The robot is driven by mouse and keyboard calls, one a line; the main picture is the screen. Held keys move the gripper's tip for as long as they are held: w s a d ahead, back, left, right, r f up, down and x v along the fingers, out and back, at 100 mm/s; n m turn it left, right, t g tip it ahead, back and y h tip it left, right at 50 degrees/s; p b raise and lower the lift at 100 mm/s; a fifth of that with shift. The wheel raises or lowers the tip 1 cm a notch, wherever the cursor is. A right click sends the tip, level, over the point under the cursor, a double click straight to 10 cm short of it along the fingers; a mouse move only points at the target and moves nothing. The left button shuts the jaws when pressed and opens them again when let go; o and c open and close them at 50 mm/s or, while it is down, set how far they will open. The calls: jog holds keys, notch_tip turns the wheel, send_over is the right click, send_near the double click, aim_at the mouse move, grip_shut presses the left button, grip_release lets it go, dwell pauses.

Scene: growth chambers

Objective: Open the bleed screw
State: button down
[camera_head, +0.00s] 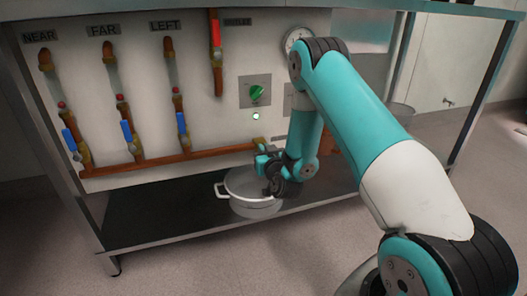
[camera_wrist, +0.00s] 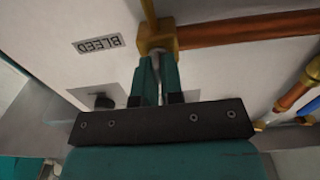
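In the head view my gripper (camera_head: 262,161) is low at the panel, above the white pot (camera_head: 253,207).
A dark knob (camera_wrist: 103,101) on a plate is near the fingers. Several pipes with blue-handled valves (camera_head: 127,132) stand at the left. The dark shelf (camera_head: 150,212) is clear left of the pot.

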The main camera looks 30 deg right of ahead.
jog(key=shift+r+p, duration=0.1)
jog(key=shift+p, duration=0.25)
jog(key=n+p, duration=0.2)
jog(key=p, duration=0.1)
jog(key=shift+a+r+n+p, duration=0.1)
jog(key=shift+r+n+p, duration=0.05)
jog(key=shift+n+p, duration=0.2)
jog(key=n+p, duration=0.4)
jog(key=shift+a+n+p, duration=0.1)
jog(key=shift+n+p, duration=0.15)
jog(key=shift+p, duration=0.15)
jog(key=shift+a+f+n+p, duration=0.1)
jog(key=shift+f+n+p, duration=0.1)
jog(key=shift+n+p, duration=0.85)
jog(key=shift+f+n+p, duration=0.2)
jog(key=shift+n+p, duration=0.2)
jog(key=shift+n, duration=1.3)
jog(key=shift+a+f+n+p, duration=0.1)
jog(key=shift+f+n+p, duration=0.1)
jog(key=shift+n+p, duration=0.85)
jog(key=shift+n+b, duration=0.3)
jog(key=shift+n, duration=0.2)
jog(key=c, duration=1.3)
grip_release()
jog(key=shift+o, duration=0.2)
